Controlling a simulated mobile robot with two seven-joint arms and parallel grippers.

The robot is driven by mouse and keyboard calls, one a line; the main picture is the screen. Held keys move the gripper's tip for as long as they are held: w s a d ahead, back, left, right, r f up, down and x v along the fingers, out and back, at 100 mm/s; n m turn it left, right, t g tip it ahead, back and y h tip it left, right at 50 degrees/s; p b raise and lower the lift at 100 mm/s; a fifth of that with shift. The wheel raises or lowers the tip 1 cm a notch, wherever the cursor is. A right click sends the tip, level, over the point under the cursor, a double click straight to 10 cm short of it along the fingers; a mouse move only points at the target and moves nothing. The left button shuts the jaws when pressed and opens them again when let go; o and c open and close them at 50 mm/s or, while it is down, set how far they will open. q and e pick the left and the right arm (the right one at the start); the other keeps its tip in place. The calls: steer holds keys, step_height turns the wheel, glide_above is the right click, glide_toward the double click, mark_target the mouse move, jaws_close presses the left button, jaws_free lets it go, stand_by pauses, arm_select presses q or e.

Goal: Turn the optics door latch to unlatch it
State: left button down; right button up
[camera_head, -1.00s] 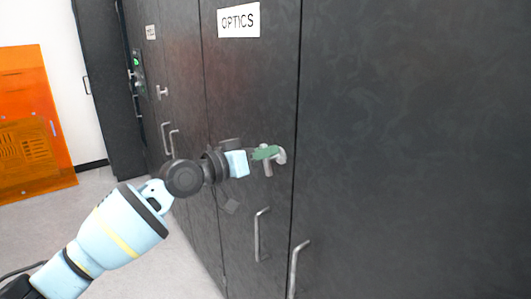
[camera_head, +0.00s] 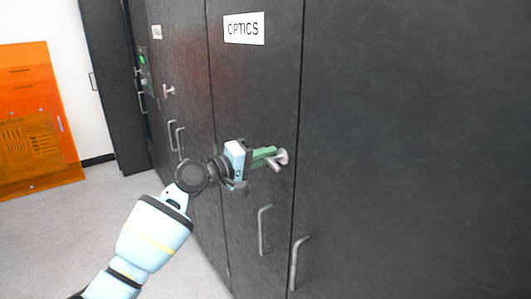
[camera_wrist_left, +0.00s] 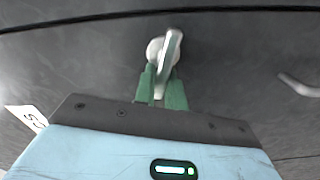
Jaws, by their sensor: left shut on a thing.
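The optics door latch (camera_head: 282,156) is a silver handle on a round boss, on the dark door under the white OPTICS label (camera_head: 244,28). My left gripper (camera_head: 268,158) has green fingers and is at the latch. In the left wrist view the latch (camera_wrist_left: 172,48) stands between the green fingertips (camera_wrist_left: 160,84), which are shut on its lever. The lever is tilted in the head view. The lower part of the lever is partly hidden by the fingers. My right gripper is not in view.
Below the latch are the vertical door pull (camera_head: 264,230) and another pull (camera_head: 297,262) on the neighbouring door. Further left stand more dark cabinet doors with handles. An orange panel (camera_head: 38,120) leans at the far left. The grey floor (camera_head: 95,215) is clear there.

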arm_select(q)
steer(key=shift+f+n+p, duration=0.2)
steer(key=shift+n+p, duration=0.15)
steer(key=shift+n, duration=1.05)
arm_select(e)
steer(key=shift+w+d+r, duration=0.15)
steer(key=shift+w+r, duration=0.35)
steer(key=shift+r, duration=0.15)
arm_select(q)
steer(key=c, duration=1.5)
jaws_free()
steer(key=shift+o, duration=0.2)
steer(key=v, duration=0.7)
steer(key=shift+s+a, duration=0.2)
steer(key=shift+a, duration=0.1)
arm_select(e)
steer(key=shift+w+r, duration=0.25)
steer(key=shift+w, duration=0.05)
